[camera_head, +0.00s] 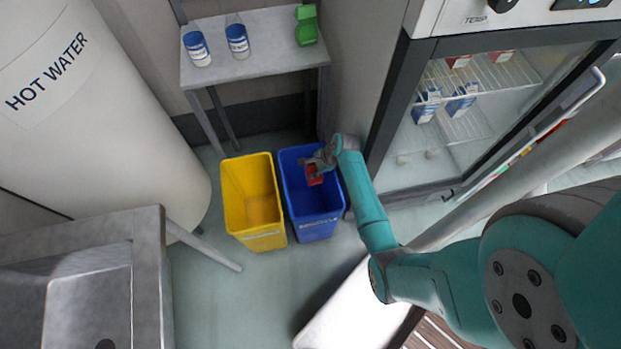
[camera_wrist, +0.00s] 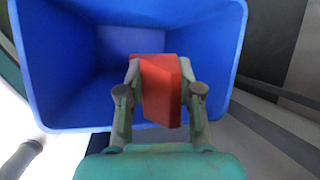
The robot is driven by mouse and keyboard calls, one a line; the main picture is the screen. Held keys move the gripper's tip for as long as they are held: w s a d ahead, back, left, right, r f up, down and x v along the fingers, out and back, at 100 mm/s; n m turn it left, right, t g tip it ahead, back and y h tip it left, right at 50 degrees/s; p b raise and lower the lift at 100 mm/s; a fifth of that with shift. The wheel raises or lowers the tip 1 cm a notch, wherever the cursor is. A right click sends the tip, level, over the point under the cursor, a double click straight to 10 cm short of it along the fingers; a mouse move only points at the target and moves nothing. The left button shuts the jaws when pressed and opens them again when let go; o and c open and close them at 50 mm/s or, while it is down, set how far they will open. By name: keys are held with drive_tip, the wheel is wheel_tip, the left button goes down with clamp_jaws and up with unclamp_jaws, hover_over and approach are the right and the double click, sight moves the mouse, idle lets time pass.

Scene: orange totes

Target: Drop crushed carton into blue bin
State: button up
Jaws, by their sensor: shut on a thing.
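The blue bin (camera_head: 314,222) stands on the floor, open at the top. In the wrist view its blue wall (camera_wrist: 55,70) and rim surround an empty-looking interior. The crushed carton, red (camera_head: 313,174), is held by my gripper (camera_head: 315,166) over the bin's opening. In the wrist view the red carton (camera_wrist: 160,90) sits between the two fingers of my gripper (camera_wrist: 160,95), which is shut on it. The carton lies within the bin's outline there; how far it is above or below the rim I cannot tell.
A yellow bin (camera_head: 252,200) stands directly left of the blue one. Behind is a small table (camera_head: 262,62) with two blue-labelled bottles (camera_head: 237,38) and a green carton (camera_head: 306,25). A glass-door fridge (camera_head: 390,110) stands right, a hot water tank (camera_head: 100,110) and sink (camera_head: 150,280) left.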

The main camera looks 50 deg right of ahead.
drive_tip(key=shift+f, duration=0.55)
drive_tip(key=o, duration=1)
wheel_tip(320, 180, up, 10)
drive_tip(key=shift+r, duration=0.1)
